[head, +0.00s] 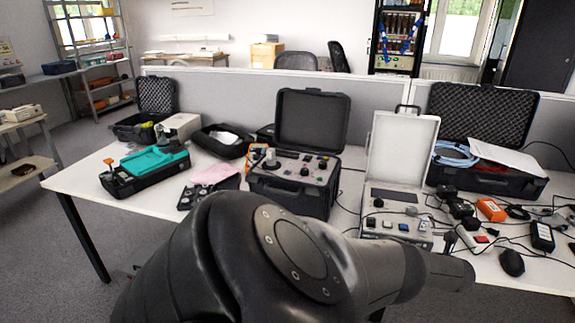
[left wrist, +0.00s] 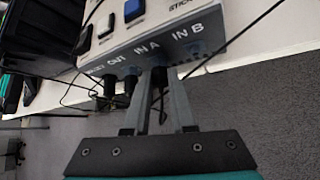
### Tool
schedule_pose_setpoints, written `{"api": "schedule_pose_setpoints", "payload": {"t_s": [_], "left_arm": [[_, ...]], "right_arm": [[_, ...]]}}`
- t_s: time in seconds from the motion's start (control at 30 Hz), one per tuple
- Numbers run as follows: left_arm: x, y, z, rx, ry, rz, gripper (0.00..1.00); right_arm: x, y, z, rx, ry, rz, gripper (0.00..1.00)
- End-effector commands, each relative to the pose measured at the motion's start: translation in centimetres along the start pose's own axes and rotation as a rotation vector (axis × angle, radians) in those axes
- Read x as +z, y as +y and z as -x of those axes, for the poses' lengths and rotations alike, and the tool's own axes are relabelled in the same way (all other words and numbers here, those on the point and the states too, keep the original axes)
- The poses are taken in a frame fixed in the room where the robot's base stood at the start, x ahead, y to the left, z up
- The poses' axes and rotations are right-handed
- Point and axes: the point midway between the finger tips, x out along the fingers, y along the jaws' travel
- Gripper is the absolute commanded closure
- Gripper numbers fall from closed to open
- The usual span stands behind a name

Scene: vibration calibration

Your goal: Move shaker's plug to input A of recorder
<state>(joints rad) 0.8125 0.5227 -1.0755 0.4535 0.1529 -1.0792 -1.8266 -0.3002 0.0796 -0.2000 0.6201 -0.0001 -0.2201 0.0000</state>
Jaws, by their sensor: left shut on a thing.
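The recorder (head: 395,197) is a light case with an upright open lid, right of centre on the table in the head view. Its front panel (left wrist: 150,38) in the left wrist view carries the labels OUT, IN A and IN B. My left gripper (left wrist: 159,78) is shut on a dark plug (left wrist: 158,78) directly below the IN A label. The plug is small and partly covered by the fingers, so I cannot tell whether it is seated. Dark plugs sit at OUT (left wrist: 130,82) and left of it. In the head view my arm hides the gripper.
A black case with a control panel (head: 290,170) stands left of the recorder. An orange device (head: 491,210), a black meter (head: 542,237) and loose cables lie to the right. Thin cables hang by the panel. The floor (left wrist: 275,90) is open below the table edge.

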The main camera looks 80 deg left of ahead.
Motion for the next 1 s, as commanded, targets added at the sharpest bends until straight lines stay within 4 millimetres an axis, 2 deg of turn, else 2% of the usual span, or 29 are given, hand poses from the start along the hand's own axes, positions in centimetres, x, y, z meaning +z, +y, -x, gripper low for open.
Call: {"api": "schedule_pose_setpoints", "payload": {"t_s": [0.53, 0.93, 0.97, 1.0], "left_arm": [[-0.2, -0.2, -0.1, 0.040, 0.004, -0.044, 1.00], [-0.2, -0.1, 0.0, 0.048, 0.005, -0.052, 1.00], [-0.2, -0.1, 0.0, 0.048, 0.005, -0.052, 0.73], [-0.2, -0.1, 0.0, 0.048, 0.005, -0.052, 0.69]], "right_arm": [[0.1, 0.0, -1.2, 0.000, 0.000, 0.000, 0.50], [0.1, 0.0, -1.3, 0.000, 0.000, 0.000, 0.50], [0.1, 0.0, -1.3, 0.000, 0.000, 0.000, 0.50], [0.1, 0.0, -1.3, 0.000, 0.000, 0.000, 0.50]]}}
